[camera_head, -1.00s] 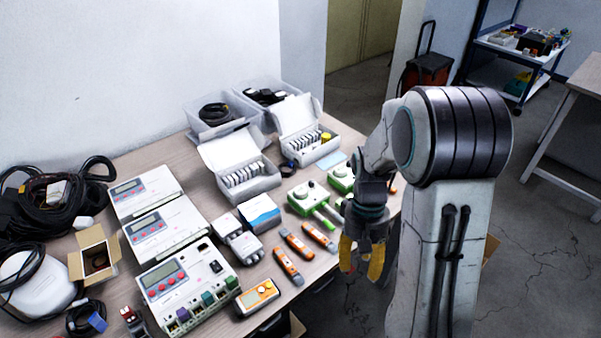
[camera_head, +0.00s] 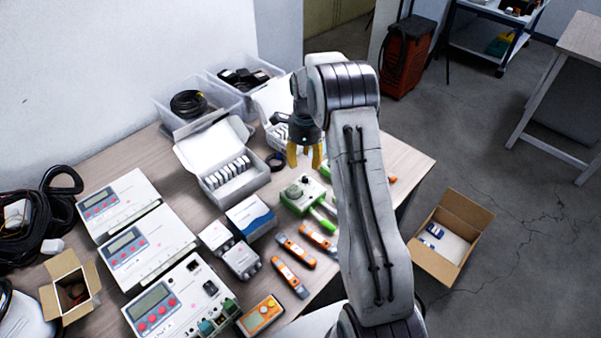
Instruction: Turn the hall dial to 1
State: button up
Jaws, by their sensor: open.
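A green-and-white device (camera_head: 296,200) with round knobs on top lies on the table. It may carry the hall dial, but its marks are too small to read, so I cannot tell the setting. A green handle-like part sticks out from it toward my arm. My gripper (camera_head: 304,163) has yellow fingers spread apart, pointing down, and is empty. It appears above and a little behind the device, apart from it. My arm hides the area to the right, where a second green device showed earlier.
An open white box of cards (camera_head: 226,165), white meters with red buttons (camera_head: 150,240), orange tools (camera_head: 291,277) and an orange meter (camera_head: 262,314) crowd the table (camera_head: 110,166). Clear bins (camera_head: 180,119) stand behind. A cardboard box (camera_head: 473,212) is on the floor at right.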

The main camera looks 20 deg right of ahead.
aim_at(305, 178)
jog(key=m, duration=0.3)
jog(key=shift+s, duration=0.2)
jog(key=m, duration=0.4)
jog(key=shift+m, duration=0.3)
jog(key=shift+f+p, duration=0.35)
jog(key=shift+f, duration=3.3)
grip_shut()
